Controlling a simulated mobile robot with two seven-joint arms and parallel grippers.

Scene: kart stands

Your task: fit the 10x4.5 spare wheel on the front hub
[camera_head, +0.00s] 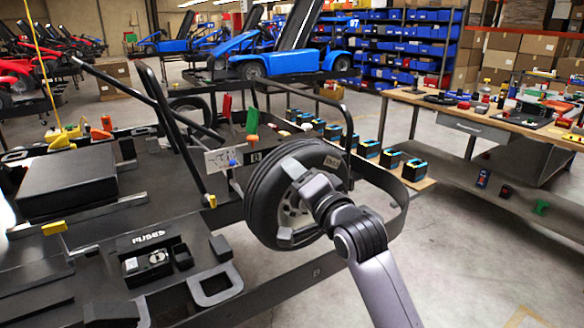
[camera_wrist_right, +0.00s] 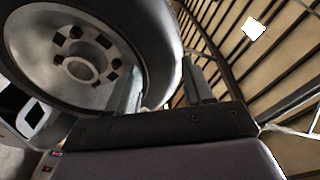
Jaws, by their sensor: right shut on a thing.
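The spare wheel (camera_head: 262,205), a black tyre on a grey rim, stands upright at the right side of the kart's black frame. A small tan label (camera_head: 332,162) shows on its sidewall. My right gripper (camera_head: 292,172) is shut on the wheel. In the right wrist view the wheel (camera_wrist_right: 75,65) fills the upper left, its rim showing a centre hole with bolt holes around it, and its tyre edge runs between the fingers (camera_wrist_right: 162,92). I cannot make out the front hub; the wheel and arm cover that area. My left gripper is out of view.
A black loop bar (camera_head: 405,190) curves close to the wheel's right. A row of black-and-blue boxes (camera_head: 391,158) stands on a low bench behind. A workbench (camera_head: 470,110) is at the right. The floor at lower right is clear.

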